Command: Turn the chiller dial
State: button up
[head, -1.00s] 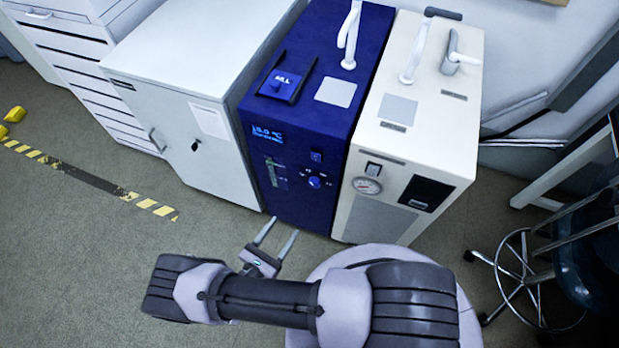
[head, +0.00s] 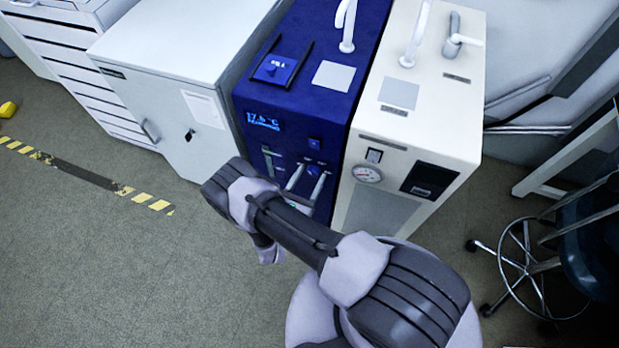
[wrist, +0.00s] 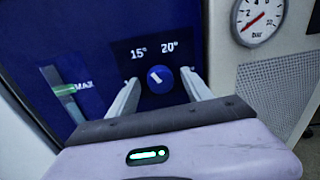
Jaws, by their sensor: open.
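The blue chiller (head: 300,105) stands between a white cabinet and a cream unit. Its round blue dial (wrist: 160,79) has a white pointer mark leaning to the upper left, below the labels 15° and 20°. My gripper (wrist: 162,77) is open, with one finger on each side of the dial in the wrist view. A gap shows between the dial and each finger; how close the tips are in depth I cannot tell. In the head view my gripper (head: 311,170) is at the chiller's front panel, and the fingers and arm largely hide the dial.
A lit display (head: 263,122) is on the chiller's front; its digits are blurred. The cream unit (head: 432,110) with a pressure gauge (wrist: 259,17) stands close on the right, the white cabinet (head: 180,90) on the left. A stool (head: 525,270) is at right.

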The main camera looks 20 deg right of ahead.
grip_shut()
dwell(0.4)
jog(key=m+p, duration=0.1)
jog(key=m, duration=0.4)
jog(key=shift+r+m+y, duration=0.15)
jog(key=shift+m+y, duration=0.15)
jog(key=shift+m, duration=0.1)
jog(key=m+p, duration=0.2)
jog(key=m, duration=0.3)
jog(key=shift+s+d+y, duration=0.1)
jog(key=shift+y, duration=0.3)
jog(key=shift+m, duration=0.3)
grip_release()
